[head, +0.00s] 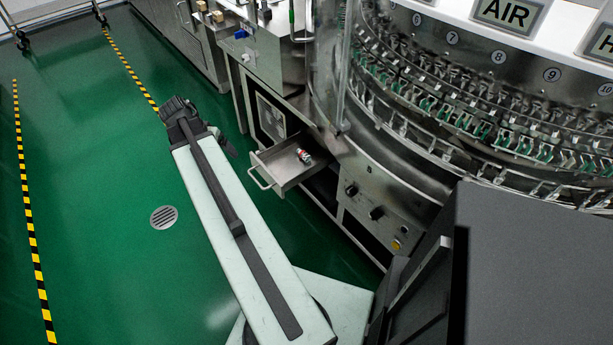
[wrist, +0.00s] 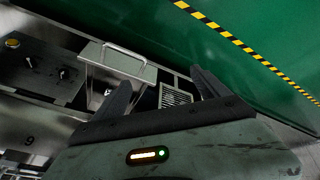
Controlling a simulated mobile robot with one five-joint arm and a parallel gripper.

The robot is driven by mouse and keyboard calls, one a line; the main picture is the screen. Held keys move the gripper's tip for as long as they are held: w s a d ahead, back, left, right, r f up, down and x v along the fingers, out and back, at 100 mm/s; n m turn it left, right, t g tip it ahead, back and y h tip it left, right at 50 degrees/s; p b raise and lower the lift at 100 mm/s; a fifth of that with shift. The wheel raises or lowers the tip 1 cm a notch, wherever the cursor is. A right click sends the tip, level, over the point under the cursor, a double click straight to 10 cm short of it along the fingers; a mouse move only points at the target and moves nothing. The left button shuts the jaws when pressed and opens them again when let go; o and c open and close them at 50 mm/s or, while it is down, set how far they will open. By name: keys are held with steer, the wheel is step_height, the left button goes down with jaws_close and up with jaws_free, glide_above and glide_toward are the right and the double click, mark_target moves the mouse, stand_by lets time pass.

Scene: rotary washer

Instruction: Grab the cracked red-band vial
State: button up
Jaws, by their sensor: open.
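A small vial (head: 303,156) with red and white on it lies in an open metal drawer (head: 284,176) under the washer, in the head view. It is too small there to make out a crack. My gripper (head: 218,139) is above the green floor, to the left of the drawer and apart from it. In the wrist view my gripper (wrist: 160,78) has its two dark fingers spread with nothing between them. The drawer front (wrist: 115,62) and its handle show beyond the left finger. I cannot make out the vial clearly in the wrist view.
The round washer (head: 440,110) with rows of metal clips stands at the right. A control panel (head: 372,212) with knobs is right of the drawer. Green floor (head: 100,190) is clear at the left, with a round drain (head: 164,217) and yellow-black tape (head: 29,210).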

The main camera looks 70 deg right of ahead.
steer(key=s+d+f+m+g+h+b, duration=0.15)
steer(key=s+d+f+m+b, duration=0.45)
steer(key=s+d, duration=0.7)
steer(key=m+g, duration=0.1)
steer(key=m, duration=0.1)
glide_toward(303, 153)
steer(key=shift+s+d+f, duration=0.3)
steer(key=shift+s+f, duration=0.15)
steer(key=shift+f, duration=0.25)
steer(key=b+x, duration=0.4)
steer(key=x, duration=0.1)
steer(key=b+x, duration=0.2)
steer(key=b, duration=0.1)
steer(key=shift+w+d+f, duration=0.15)
steer(key=shift+d+f, duration=0.05)
steer(key=shift+f, duration=0.2)
steer(key=shift+r, duration=0.15)
steer(key=c, duration=1.4)
step_height(303, 153, up, 10)
steer(key=p, duration=1)
steer(key=shift+r, duration=0.1)
steer(key=shift+c, duration=0.2)
